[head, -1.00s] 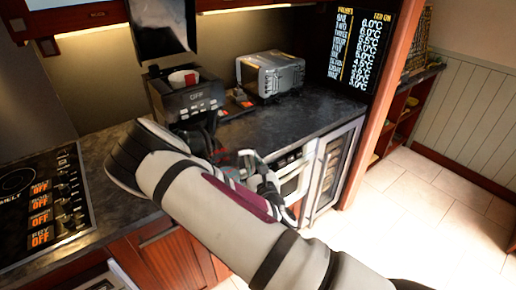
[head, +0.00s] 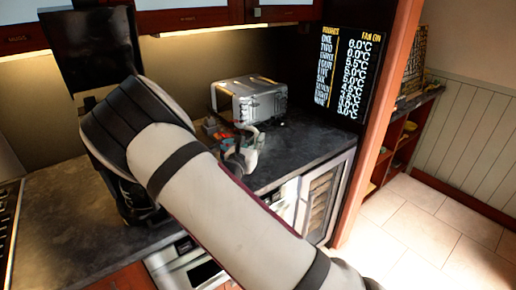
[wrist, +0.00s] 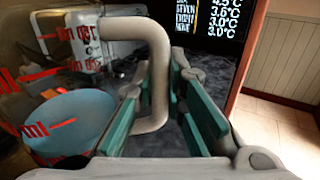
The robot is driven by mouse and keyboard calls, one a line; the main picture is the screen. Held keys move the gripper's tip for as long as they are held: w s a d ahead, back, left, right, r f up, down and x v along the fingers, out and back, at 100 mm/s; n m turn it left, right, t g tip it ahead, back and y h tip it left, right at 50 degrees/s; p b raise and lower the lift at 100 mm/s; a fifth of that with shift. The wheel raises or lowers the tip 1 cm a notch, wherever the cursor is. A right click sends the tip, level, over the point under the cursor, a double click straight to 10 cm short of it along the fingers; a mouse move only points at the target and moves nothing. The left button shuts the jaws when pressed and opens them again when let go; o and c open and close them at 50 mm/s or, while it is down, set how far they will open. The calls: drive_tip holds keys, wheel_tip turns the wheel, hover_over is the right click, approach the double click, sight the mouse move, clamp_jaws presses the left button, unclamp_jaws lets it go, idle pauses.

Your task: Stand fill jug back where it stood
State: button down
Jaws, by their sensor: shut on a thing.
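The fill jug (wrist: 45,110) fills the left of the wrist view. It is see-through with red "ml" marks, a bluish round area inside and a grey looped handle (wrist: 152,85). My gripper (wrist: 174,82) has its teal-padded fingers shut on this handle. In the head view my gripper (head: 243,150) is over the dark counter, in front of the silver toaster. The jug is hard to make out there, partly hidden by my arm. I cannot tell whether its base touches the counter.
A black appliance shows partly behind my arm. A temperature board (head: 343,70) is on the right. The counter right of my gripper is clear.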

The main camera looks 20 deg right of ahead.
drive_tip(key=shift+w+d+r, duration=0.1)
drive_tip(key=shift+w, duration=0.05)
idle(0.3)
drive_tip(key=shift+f+b, duration=0.3)
drive_tip(key=shift+f, duration=3)
drive_tip(key=c, duration=1.6)
unclamp_jaws()
drive_tip(key=shift+c, duration=0.2)
drive_tip(key=shift+o, duration=0.4)
drive_tip(key=shift+f, duration=0.1)
